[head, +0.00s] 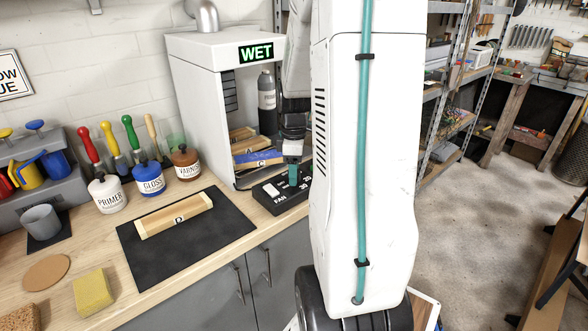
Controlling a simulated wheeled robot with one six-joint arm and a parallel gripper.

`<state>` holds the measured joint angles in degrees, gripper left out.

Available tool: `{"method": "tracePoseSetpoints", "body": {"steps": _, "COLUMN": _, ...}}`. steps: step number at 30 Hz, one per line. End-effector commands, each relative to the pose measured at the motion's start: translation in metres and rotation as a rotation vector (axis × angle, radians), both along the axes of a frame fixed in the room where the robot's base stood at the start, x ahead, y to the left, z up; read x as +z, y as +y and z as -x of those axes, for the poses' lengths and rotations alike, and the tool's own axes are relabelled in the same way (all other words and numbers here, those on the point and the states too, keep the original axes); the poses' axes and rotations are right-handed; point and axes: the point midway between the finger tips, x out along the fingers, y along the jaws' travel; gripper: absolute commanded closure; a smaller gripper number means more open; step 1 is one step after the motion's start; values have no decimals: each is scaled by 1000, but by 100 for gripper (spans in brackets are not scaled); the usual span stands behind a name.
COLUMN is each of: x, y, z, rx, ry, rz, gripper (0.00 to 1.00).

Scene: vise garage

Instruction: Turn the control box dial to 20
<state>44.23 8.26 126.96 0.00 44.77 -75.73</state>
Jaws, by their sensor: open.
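The control box (278,196) is a small black box on the wooden workbench, in front of the white cabinet. It has a white rectangle and the letters FAN on its top, with part of another white marking near its right side. My gripper (293,176) is just above the right part of the box, pointing down, with teal fingertips. It is open. The dial is hidden behind or between the fingers, so its setting and any contact cannot be told. My white arm covers the area right of the box.
The white cabinet (205,115) with a lit WET sign (256,53) stands close behind, holding a dark bottle (267,102) and boards, one blue (258,158). A black mat (150,262) with board D (174,216) lies left. Jars, including Gloss (149,181), stand behind the mat.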

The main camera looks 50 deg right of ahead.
Motion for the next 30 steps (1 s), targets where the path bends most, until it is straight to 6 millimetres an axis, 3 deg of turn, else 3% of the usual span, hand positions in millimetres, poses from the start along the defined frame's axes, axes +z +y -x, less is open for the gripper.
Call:
{"method": "tracePoseSetpoints", "body": {"steps": 2, "x": 0, "y": 0, "z": 0, "rx": 0, "ry": 0, "rz": 0, "gripper": 48}}
{"method": "tracePoseSetpoints", "body": {"steps": 6, "x": 0, "y": 0, "z": 0, "rx": 0, "ry": 0, "rz": 0, "gripper": 87}}
{"method": "tracePoseSetpoints", "body": {"steps": 7, "x": 0, "y": 0, "z": 0, "rx": 0, "ry": 0, "rz": 0, "gripper": 90}}
{"method": "tracePoseSetpoints", "body": {"steps": 19, "x": 1, "y": 0, "z": 0, "rx": -58, "ry": 0, "rz": 0, "gripper": 90}}
{"method": "tracePoseSetpoints", "body": {"steps": 30, "x": 1, "y": 0, "z": 0, "rx": -336, "ry": 0, "rz": -1, "gripper": 90}}
